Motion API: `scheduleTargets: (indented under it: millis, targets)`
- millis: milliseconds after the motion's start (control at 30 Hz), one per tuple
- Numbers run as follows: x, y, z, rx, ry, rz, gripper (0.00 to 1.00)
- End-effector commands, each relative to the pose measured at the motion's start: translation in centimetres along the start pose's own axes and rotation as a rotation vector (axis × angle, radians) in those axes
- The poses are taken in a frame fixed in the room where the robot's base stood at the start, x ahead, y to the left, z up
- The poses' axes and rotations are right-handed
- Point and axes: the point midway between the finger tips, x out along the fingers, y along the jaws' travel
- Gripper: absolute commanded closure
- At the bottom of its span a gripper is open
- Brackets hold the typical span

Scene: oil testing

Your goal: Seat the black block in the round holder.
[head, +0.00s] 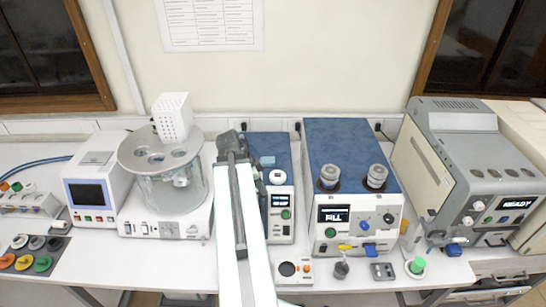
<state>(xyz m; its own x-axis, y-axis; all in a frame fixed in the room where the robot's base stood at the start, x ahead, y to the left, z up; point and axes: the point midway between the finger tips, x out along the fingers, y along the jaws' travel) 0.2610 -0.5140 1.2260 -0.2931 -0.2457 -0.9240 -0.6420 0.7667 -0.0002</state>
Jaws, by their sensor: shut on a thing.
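My gripper (233,147) is at the end of my raised arm, just left of the small blue-topped instrument. Its jaws are shut on a dark thing that I take to be the black block; the jaws largely hide it, and its tilt is unclear. I cannot tell for sure which part is the round holder. A round glass bath (155,188) with a grey lid with several round openings stands left of my gripper, apart from it. A small white unit with a round black disc (287,269) sits at the front of the bench.
The small blue-topped instrument (283,195) and a wider one (352,220) with two round grey tops stand right of my arm. A large grey machine (470,165) is at the far right. A white device with a screen (97,190) stands left. Small items line the front edge.

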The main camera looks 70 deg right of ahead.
Motion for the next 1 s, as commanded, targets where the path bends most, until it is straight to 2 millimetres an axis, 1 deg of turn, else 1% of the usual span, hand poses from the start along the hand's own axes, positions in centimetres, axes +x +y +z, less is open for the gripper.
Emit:
scheduleTargets:
  millis: [67,167,200,300,400,500,600,767,1000]
  targets:
    - [0.1,-1.9,-1.0,0.031,0.0,0.012,1.0]
    - [0.6,-5.1,-3.2,0.099,-0.001,0.042,1.0]
    - [0.8,-6.5,-4.2,0.131,-0.002,0.056,1.0]
    - [1.5,-9.3,-6.7,0.205,-0.001,0.088,1.0]
    - [2.0,-11.2,-8.5,0.263,0.0,0.112,1.0]
    - [2.3,-12.0,-9.6,0.296,0.0,0.126,1.0]
    - [2.4,-12.1,-9.8,0.307,0.001,0.131,1.0]
    - [2.9,-12.0,-9.5,0.306,0.001,0.131,1.0]
    - [5.2,-12.0,-8.5,0.305,0.001,0.13,1.0]
